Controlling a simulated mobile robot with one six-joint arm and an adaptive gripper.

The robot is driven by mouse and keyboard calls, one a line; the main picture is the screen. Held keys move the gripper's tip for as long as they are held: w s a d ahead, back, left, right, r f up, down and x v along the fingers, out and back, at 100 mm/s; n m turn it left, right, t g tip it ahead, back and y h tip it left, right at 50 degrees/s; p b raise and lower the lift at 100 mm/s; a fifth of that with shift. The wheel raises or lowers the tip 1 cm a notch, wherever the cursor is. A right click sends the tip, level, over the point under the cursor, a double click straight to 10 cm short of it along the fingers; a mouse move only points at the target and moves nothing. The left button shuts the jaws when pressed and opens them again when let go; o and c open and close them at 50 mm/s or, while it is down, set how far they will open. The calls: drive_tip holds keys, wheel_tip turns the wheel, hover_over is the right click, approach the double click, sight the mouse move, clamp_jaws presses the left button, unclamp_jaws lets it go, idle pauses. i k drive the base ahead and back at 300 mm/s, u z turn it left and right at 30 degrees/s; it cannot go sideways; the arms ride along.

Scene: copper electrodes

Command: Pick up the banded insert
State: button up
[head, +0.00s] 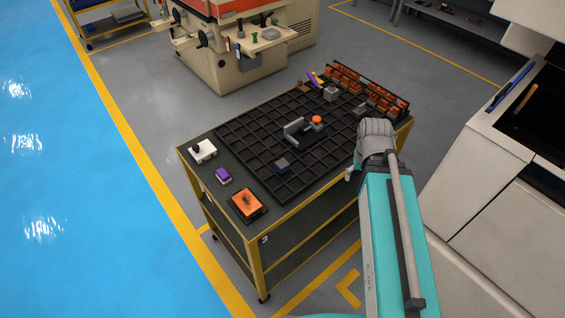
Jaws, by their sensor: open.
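I cannot tell for certain which piece is the banded insert. Several small pieces lie on the black gridded tray (262,186) on the cart. They include a dark grey-blue block (282,165) near the front, a grey block (330,93) at the back, and a purple and yellow piece (316,79) behind it. A grey L-shaped tool (294,130) stands mid-tray beside an orange round-topped piece (317,120). My arm rises from the lower right to the tray's right edge. My gripper's fingers do not show.
A rack of copper-coloured pieces (370,88) runs along the cart's back right. A white box (203,151), a purple block (223,176) and an orange-topped block (247,204) sit at the left. A beige machine (240,65) stands behind; a white machine (475,165) stands right.

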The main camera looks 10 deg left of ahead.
sight(281, 165)
drive_tip(key=z, duration=1.05)
drive_tip(key=k, duration=0.7)
drive_tip(key=u, duration=0.25)
